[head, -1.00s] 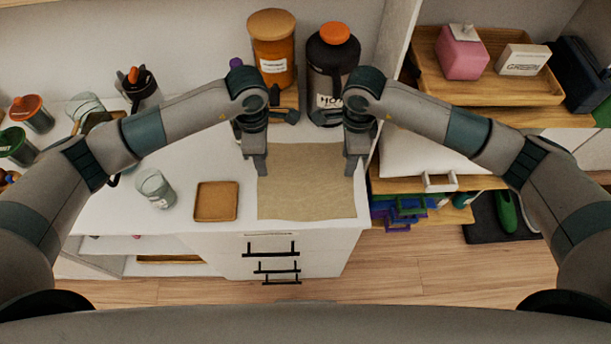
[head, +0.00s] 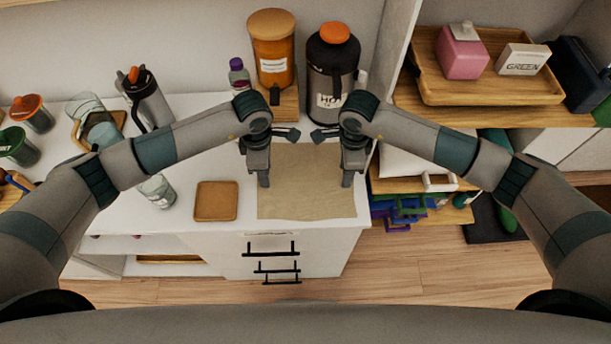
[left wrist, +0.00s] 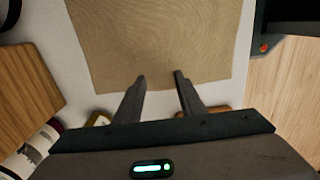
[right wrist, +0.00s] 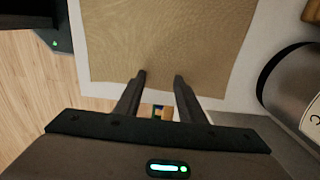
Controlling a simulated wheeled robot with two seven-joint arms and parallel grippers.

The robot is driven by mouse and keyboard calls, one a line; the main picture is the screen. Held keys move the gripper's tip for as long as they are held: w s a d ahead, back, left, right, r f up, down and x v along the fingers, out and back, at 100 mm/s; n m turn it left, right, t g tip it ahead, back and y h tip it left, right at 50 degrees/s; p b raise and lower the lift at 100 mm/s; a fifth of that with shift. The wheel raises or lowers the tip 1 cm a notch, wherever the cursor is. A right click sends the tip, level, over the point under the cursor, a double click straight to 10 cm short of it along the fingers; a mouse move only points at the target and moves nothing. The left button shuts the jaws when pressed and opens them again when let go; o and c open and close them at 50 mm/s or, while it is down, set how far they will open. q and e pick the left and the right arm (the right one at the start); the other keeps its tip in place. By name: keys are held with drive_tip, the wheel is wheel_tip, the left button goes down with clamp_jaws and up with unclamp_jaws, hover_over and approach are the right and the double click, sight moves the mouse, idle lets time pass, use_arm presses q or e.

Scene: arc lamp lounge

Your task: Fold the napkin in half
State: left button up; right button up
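The tan napkin (head: 308,200) lies flat and unfolded on the white cabinet top, its front edge close to the cabinet's front. My left gripper (head: 265,181) is over the napkin's left edge in the head view. My right gripper (head: 347,181) is over its right edge. In the left wrist view the napkin (left wrist: 155,40) spreads beyond two parted, empty fingers (left wrist: 159,78). In the right wrist view the napkin (right wrist: 165,45) also lies beyond two parted, empty fingers (right wrist: 160,76). Whether the fingertips touch the cloth I cannot tell.
A brown square tray (head: 216,201) sits left of the napkin, with a clear glass (head: 157,190) farther left. Behind are an orange jar (head: 273,50) on a wooden stand and a dark flask (head: 331,75). The cabinet top (head: 245,225) ends just in front.

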drive_tip(key=shift+f, duration=0.1)
use_arm(q)
clamp_jaws()
use_arm(e)
clamp_jaws()
